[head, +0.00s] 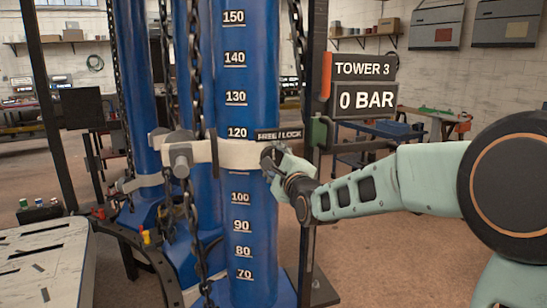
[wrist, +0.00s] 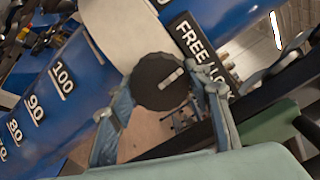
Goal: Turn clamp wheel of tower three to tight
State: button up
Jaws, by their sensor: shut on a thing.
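Tower 3 is a blue cylinder (head: 245,80) with white height numbers, wrapped by a pale clamp band (head: 233,154). The dark clamp wheel (wrist: 157,94) is a round knob with a short pale mark, at the band's right end. The mark slants up and right toward the FREE / LOCK label (wrist: 203,52); I cannot tell which word it favours. My gripper (head: 281,166) reaches in from the right and is shut on the wheel, one finger on each side in the wrist view. In the head view it hides most of the wheel.
A TOWER 3 sign with a 0 BAR display (head: 367,100) stands just right of the cylinder. Chains (head: 193,100) hang at its left. A dark upright post (head: 315,70) is close behind my gripper. A pale bench (head: 45,262) is at the lower left.

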jog(key=shift+r+m, duration=0.15)
jog(key=shift+m, duration=0.25)
jog(key=o, duration=1.2)
jog(key=shift+c, duration=0.2)
jog(key=v, duration=1.2)
